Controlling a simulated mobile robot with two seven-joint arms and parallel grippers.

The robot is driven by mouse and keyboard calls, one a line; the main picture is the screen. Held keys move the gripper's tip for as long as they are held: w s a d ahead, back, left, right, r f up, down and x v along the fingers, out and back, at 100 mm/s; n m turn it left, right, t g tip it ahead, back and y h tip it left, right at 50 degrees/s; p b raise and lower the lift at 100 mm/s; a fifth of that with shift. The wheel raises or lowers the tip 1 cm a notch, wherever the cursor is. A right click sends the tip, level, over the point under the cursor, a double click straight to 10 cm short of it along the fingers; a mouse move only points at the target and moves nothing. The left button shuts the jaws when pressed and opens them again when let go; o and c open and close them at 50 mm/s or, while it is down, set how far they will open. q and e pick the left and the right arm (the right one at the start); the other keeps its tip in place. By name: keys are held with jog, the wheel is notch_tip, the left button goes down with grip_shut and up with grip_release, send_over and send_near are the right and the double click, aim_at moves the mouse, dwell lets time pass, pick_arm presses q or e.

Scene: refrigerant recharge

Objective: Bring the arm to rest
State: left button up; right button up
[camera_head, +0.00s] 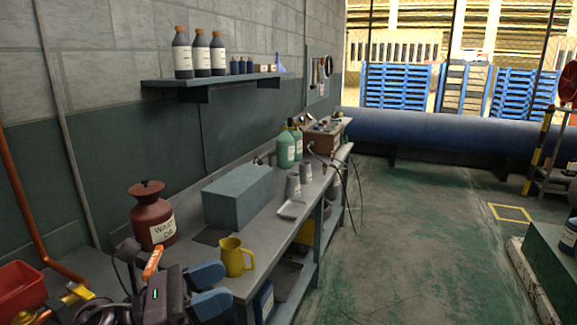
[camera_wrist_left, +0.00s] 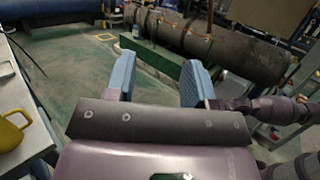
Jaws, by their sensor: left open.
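My left gripper (camera_head: 226,286) is at the lower left of the head view, by the front edge of the workbench (camera_head: 256,262). Its two blue fingers are spread apart with nothing between them. In the left wrist view, the left gripper (camera_wrist_left: 158,68) also shows open and empty, with the green-grey floor and a dark green base beyond it. A yellow jug (camera_head: 235,257) stands upright on the bench beside the gripper in the head view. The jug (camera_wrist_left: 12,130) also shows at the left edge of the wrist view. My right gripper cannot be made out.
A brown waste-oil can (camera_head: 152,222), a grey box (camera_head: 240,196), grey cups (camera_head: 293,186) and green bottles (camera_head: 286,150) stand along the bench. A red bin (camera_head: 20,287) is at the lower left. A shelf (camera_head: 210,82) holds dark bottles. The floor (camera_head: 420,230) to the right is clear.

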pick_arm(q)
jog(key=s+a+f+m+t+y, duration=0.1)
jog(key=a+f+m+t+y, duration=0.7)
jog(key=m, duration=1)
jog(key=s+a+f+m+t+y, duration=0.1)
jog(key=a+f+m+y, duration=0.5)
jog(key=m+y, duration=0.85)
jog(key=s+a+f+n+g+h, duration=0.1)
jog(key=s+f+n+g, duration=0.5)
jog(key=s, duration=0.4)
jog(key=s+a+f+n+g+h, duration=0.1)
jog(key=s+a+f+n+g, duration=0.1)
jog(key=s+f+n+g, duration=0.65)
jog(key=w+f+m+t+h, duration=0.1)
jog(key=w+f+m+t, duration=0.3)
jog(key=f+t, duration=0.5)
jog(key=shift+w+d+f+m, duration=0.15)
jog(key=shift+w+d+m, duration=0.05)
jog(key=shift+w+m, duration=0.1)
jog(key=shift+t, duration=0.25)
